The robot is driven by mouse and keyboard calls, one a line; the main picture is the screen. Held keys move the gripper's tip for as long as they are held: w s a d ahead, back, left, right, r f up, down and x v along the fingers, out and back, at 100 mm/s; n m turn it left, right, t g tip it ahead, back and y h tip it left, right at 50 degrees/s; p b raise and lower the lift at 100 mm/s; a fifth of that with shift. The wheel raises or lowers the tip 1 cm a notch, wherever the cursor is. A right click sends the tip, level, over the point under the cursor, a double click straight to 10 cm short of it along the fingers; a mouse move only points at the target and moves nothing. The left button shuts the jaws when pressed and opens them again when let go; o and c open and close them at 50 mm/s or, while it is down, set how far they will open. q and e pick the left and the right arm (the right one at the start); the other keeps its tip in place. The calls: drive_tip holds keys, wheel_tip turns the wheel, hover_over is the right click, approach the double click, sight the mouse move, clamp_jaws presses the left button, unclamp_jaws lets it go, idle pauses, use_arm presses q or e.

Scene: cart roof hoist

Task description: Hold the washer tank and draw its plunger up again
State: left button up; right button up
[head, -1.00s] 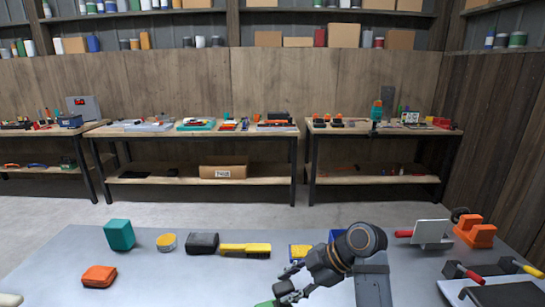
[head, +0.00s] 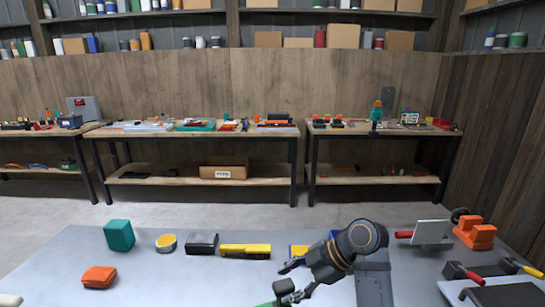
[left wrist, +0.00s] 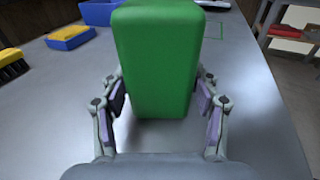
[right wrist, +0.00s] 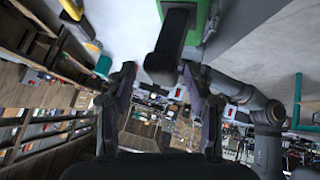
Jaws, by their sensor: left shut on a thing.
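The washer tank is a green block (left wrist: 158,60) standing upright between the fingers of my left gripper (left wrist: 160,98) in the left wrist view, with the pads at its two sides. In the head view only a sliver of the green tank (head: 265,304) shows at the bottom edge. In the right wrist view the tank (right wrist: 203,15) is at the top, with a dark bar, seemingly the plunger handle (right wrist: 170,45), sticking out from it. My right gripper (right wrist: 158,74) is open, its fingertips apart on either side of the handle's near end. It also shows in the head view (head: 284,280).
On the grey table (head: 200,285) are a teal block (head: 119,235), an orange block (head: 98,277), a yellow tin (head: 166,243), a dark box (head: 201,244) and a yellow brush (head: 245,251). Red-handled tools (head: 430,232) and an orange part (head: 475,233) lie right.

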drive_tip(key=shift+o, duration=0.2)
drive_tip(key=shift+f, duration=0.1)
drive_tip(key=shift+c, duration=0.8)
drive_tip(key=d+r+m+y, duration=0.1)
drive_tip(key=d+r+y, duration=0.2)
drive_tip(key=d+y, duration=0.35)
drive_tip(key=shift+h, duration=0.95)
drive_tip(key=shift+s+f+x, duration=0.15)
drive_tip(key=shift+x, duration=1)
drive_tip(key=shift+s+f+x, duration=0.1)
drive_tip(key=shift+x, duration=1.1)
drive_tip(key=shift+s+f+x, duration=0.15)
drive_tip(key=shift+x, duration=1)
drive_tip(key=shift+d, duration=0.1)
drive_tip(key=c, duration=0.8)
drive_tip(key=shift+r, duration=0.1)
